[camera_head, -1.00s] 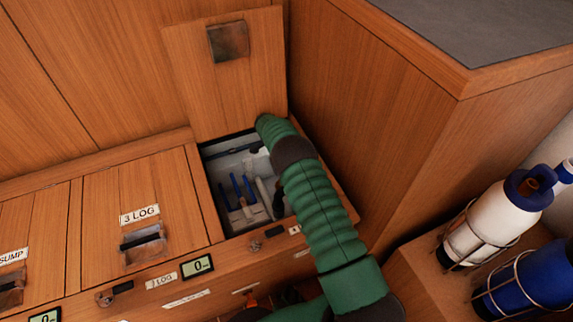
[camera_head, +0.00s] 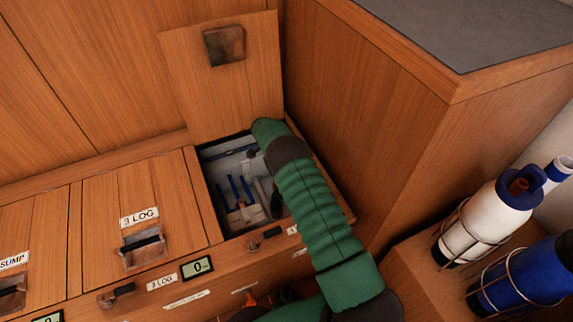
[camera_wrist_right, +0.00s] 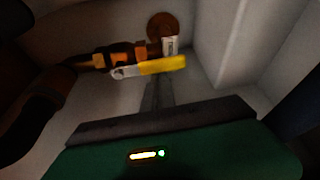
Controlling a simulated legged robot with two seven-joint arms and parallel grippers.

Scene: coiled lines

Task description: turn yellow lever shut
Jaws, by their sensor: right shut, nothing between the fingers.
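The yellow lever (camera_wrist_right: 162,65) shows in the right wrist view. It lies nearly level across the picture, its metal end at the left by a brass and orange valve fitting (camera_wrist_right: 118,55) on a pipe. A small white tag (camera_wrist_right: 171,46) stands just above it. My right gripper (camera_wrist_right: 157,88) is shut and empty, its thin fingers just below the lever; whether they touch it I cannot tell. In the head view my green right arm reaches down into the open compartment (camera_head: 210,190) and hides the gripper and the lever. My left gripper is not in view.
The raised wooden hatch (camera_head: 222,85) stands behind the opening. Blue-handled items (camera_head: 240,188) are inside the compartment. A tall wooden cabinet (camera_head: 370,110) borders it on the right. A white bottle (camera_head: 480,222) and a blue one (camera_head: 530,280) stand in wire holders at lower right.

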